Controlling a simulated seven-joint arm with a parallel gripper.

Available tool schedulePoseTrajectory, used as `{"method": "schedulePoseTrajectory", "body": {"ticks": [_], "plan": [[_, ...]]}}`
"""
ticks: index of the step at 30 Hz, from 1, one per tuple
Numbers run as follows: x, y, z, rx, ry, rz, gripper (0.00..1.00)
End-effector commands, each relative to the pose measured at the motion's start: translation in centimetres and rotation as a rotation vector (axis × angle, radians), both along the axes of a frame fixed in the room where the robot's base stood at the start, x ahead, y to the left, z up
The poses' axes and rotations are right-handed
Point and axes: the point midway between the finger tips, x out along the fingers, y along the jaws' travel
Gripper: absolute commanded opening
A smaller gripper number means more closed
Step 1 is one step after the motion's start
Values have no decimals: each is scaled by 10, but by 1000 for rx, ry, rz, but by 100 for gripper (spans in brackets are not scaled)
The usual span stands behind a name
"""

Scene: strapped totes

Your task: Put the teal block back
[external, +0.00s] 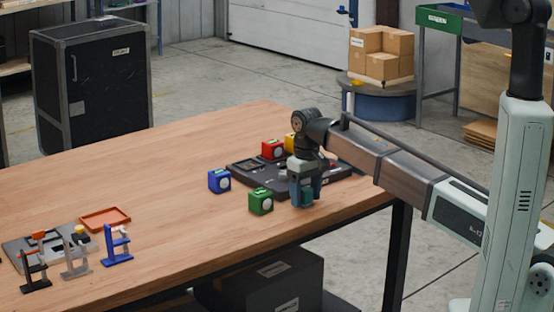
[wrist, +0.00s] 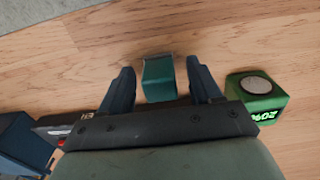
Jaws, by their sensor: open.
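The teal block (wrist: 159,78) lies on the wooden table, between the two dark fingers of my open gripper (wrist: 159,66), with a gap showing on each side in the wrist view. In the external view my gripper (external: 304,190) points down near the table's front right edge, and a bit of the teal block (external: 307,197) shows between its fingers. The black tray (external: 238,169) is just behind my gripper, partly hidden by my arm. A red block (external: 273,149) and a yellow block (external: 290,142) stand at its far side. Its slots are mostly hidden.
A green block (external: 261,201) stands close to my gripper, right of it in the wrist view (wrist: 257,97). A blue block (external: 219,180) stands left of the tray. Small coloured stands and an orange tray (external: 105,218) are far left. The table's middle is clear.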

Motion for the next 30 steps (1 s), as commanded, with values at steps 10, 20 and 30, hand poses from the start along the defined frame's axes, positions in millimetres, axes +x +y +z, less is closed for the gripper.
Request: {"method": "schedulePoseTrajectory", "body": {"ticks": [10,20,30], "plan": [[1,1,37,1,-1,0,63],[1,1,95,1,-1,0,63],[0,0,122,0,0,0,63]]}}
